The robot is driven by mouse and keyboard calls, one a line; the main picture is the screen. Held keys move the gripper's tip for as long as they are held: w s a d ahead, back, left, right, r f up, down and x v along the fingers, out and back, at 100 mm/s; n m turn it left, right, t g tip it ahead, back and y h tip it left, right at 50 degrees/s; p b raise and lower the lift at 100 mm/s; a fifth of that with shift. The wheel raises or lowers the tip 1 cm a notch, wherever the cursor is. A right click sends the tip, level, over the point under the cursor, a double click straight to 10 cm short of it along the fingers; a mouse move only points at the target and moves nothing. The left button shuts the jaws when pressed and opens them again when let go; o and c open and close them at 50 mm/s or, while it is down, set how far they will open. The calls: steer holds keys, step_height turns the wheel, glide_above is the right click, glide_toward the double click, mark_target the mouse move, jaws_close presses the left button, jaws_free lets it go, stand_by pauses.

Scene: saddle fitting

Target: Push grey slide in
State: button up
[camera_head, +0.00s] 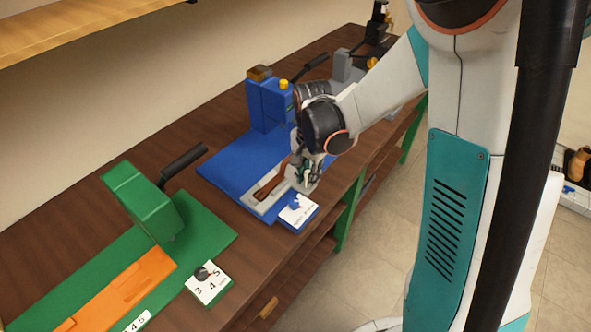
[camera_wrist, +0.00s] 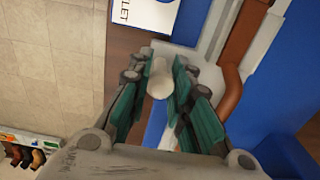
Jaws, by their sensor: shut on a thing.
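The grey slide (camera_head: 256,205) lies on the blue base of the middle station and carries a brown strap-like piece (camera_head: 268,187). In the wrist view the slide (camera_wrist: 262,45) runs along the upper right, beside the brown piece (camera_wrist: 232,75). My gripper (camera_head: 304,173) is low at the slide's near right side. In the wrist view my gripper (camera_wrist: 160,80) is shut on a pale round handle (camera_wrist: 159,76).
A blue press (camera_head: 268,102) stands behind on the same base (camera_head: 227,168). A green station (camera_head: 145,205) with an orange slide (camera_head: 125,290) is at the left. The bench (camera_head: 215,110) is bare behind.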

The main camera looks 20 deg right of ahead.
mark_target(275, 167)
steer(key=shift+w+a, duration=0.2)
steer(key=shift+w, duration=0.1)
steer(key=shift+w+a+b, duration=0.15)
steer(key=shift+w+a, duration=0.65)
steer(key=shift+w, duration=0.3)
steer(key=shift+w+a+b, duration=0.15)
steer(key=shift+w+a, duration=0.65)
steer(key=shift+w, duration=0.35)
steer(key=shift+w+a, duration=0.9)
steer(key=shift+w, duration=0.35)
steer(key=shift+w+a, duration=0.9)
steer(key=shift+w, duration=0.3)
steer(key=shift+o, duration=0.9)
steer(key=shift+w+a, duration=0.15)
steer(key=shift+w, duration=0.05)
steer(key=shift+o, duration=0.2)
steer(key=o, duration=0.6)
steer(key=shift+w+a, duration=0.1)
